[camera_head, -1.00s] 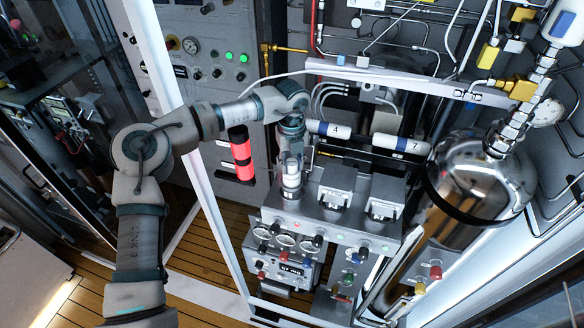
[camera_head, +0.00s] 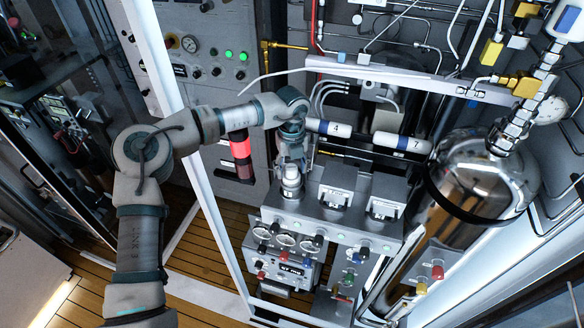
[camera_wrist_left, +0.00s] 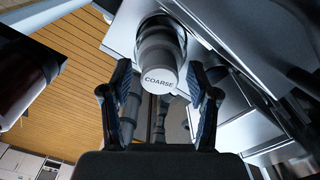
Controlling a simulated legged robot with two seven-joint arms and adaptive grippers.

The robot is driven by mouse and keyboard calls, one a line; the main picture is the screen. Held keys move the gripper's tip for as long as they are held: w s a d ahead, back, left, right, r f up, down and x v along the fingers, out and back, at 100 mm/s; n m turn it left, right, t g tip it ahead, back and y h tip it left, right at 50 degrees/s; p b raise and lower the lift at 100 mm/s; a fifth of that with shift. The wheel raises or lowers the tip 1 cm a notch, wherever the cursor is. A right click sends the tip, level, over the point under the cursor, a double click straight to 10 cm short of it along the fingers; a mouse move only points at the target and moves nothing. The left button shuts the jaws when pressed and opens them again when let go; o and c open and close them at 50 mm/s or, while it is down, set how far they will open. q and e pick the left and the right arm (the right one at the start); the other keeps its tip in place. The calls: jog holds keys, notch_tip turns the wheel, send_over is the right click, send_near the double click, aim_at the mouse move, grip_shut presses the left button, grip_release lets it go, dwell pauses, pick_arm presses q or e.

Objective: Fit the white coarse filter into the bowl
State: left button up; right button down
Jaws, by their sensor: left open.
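The white coarse filter (camera_wrist_left: 160,78) shows in the left wrist view with its round end, marked COARSE, facing the camera. My left gripper (camera_wrist_left: 160,92) is open, with one dark finger on each side of the filter. My right gripper is not in view.
The grey panel (camera_head: 375,215) carries gauges, knobs and two block-shaped units. Two white tubes marked 4 (camera_head: 330,128) and 7 (camera_head: 402,143) lie behind it. A red and black cylinder (camera_head: 240,148) stands left of my wrist. A shiny tank (camera_head: 480,190) is at the right.

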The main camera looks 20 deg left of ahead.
pick_arm(q)
notch_tip(320, 180, up, 12)
jog(key=b, duration=0.1)
jog(key=shift+b, duration=0.3)
jog(key=shift+f, duration=0.15)
